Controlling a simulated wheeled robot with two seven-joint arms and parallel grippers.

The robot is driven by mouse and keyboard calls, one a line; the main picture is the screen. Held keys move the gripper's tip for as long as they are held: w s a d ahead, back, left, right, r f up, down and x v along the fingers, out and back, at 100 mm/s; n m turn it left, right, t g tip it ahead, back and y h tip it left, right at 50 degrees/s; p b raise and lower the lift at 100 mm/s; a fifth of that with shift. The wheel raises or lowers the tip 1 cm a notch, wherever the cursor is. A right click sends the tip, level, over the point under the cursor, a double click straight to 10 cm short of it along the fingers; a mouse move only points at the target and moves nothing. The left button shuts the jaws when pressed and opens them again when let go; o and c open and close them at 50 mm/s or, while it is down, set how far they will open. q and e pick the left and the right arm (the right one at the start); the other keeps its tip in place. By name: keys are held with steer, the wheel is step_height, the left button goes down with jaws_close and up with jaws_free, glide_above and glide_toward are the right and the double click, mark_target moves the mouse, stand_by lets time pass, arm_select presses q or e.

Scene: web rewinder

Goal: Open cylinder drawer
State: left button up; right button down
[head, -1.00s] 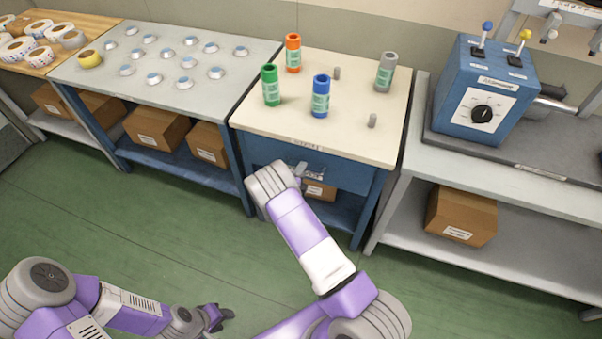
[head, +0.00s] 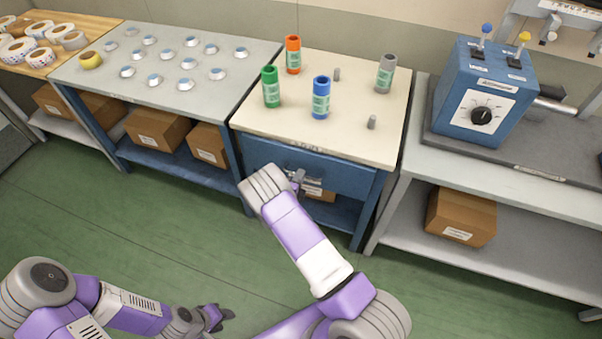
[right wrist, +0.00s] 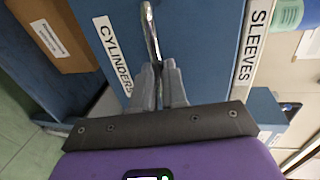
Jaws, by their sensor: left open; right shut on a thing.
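The blue cylinder drawer (head: 343,178) is under the cream tabletop of the middle cabinet. In the right wrist view its blue front (right wrist: 195,45) lies between the "CYLINDERS" label (right wrist: 112,50) and the "SLEEVES" label (right wrist: 252,45). My right gripper (head: 299,180) is at the drawer front, partly hidden by my wrist. In the right wrist view my right gripper (right wrist: 160,78) is shut on the metal drawer handle (right wrist: 151,32). My left gripper (head: 225,316) is open and empty, low over the green floor, away from the drawer.
Orange (head: 293,55), green (head: 271,87), blue (head: 321,98) and grey (head: 385,74) sleeves stand on the cabinet's cream top (head: 350,130). A blue control box (head: 487,95) stands on the right bench. Cardboard boxes sit on lower shelves. The green floor (head: 130,215) before the cabinet is clear.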

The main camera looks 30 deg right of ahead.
steer(key=f+p+v, duration=0.1)
steer(key=f+v, duration=0.1)
steer(key=v, duration=1)
steer(key=a+f+p+v, duration=0.1)
steer(key=f+p+v, duration=0.1)
steer(key=v, duration=1.1)
steer(key=shift+s+a+f, duration=0.2)
steer(key=shift+s+f, duration=0.35)
steer(key=c, duration=1.2)
jaws_free()
steer(key=shift+o, duration=0.2)
